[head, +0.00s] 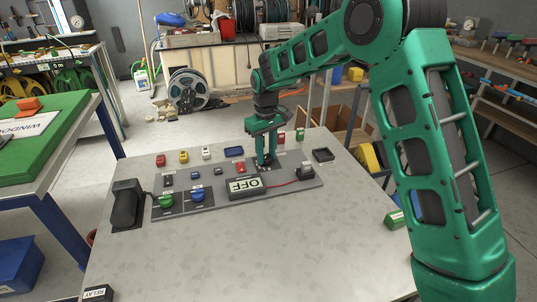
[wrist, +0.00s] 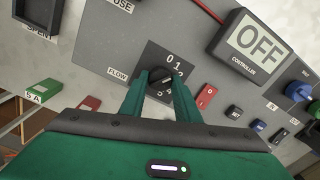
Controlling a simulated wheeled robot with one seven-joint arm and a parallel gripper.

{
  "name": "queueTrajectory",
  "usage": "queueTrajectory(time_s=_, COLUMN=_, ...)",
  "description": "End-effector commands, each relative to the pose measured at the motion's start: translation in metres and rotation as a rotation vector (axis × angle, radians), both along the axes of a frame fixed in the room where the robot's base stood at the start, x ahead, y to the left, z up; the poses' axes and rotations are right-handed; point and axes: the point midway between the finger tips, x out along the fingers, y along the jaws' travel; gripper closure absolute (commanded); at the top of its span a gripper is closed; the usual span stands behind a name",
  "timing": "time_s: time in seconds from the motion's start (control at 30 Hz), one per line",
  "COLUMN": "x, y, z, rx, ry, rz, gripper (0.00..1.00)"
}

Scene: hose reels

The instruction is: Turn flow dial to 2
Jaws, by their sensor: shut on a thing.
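The flow dial (wrist: 159,87) is a dark round knob on a black square plate marked FLOW. My gripper (wrist: 161,77) is shut on the knob, with one green finger at each side. In the head view my gripper (head: 266,163) points down at the panel and mostly hides the dial.
The controller box (head: 246,187) reads OFF and sits close by; a red cable (head: 284,184) runs from it to the fuse block (head: 305,172). A red switch (wrist: 207,97) is just right of the fingers. Small coloured blocks line the panel's back. The table's front (head: 240,255) is clear.

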Motion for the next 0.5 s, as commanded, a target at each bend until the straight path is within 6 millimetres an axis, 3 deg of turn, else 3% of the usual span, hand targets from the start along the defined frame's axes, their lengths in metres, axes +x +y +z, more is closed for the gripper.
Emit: queueTrajectory(time_s=0.5, x=0.0056, y=-0.005, z=0.002, rx=-0.001, ry=-0.013, rz=-0.339, gripper=0.93)
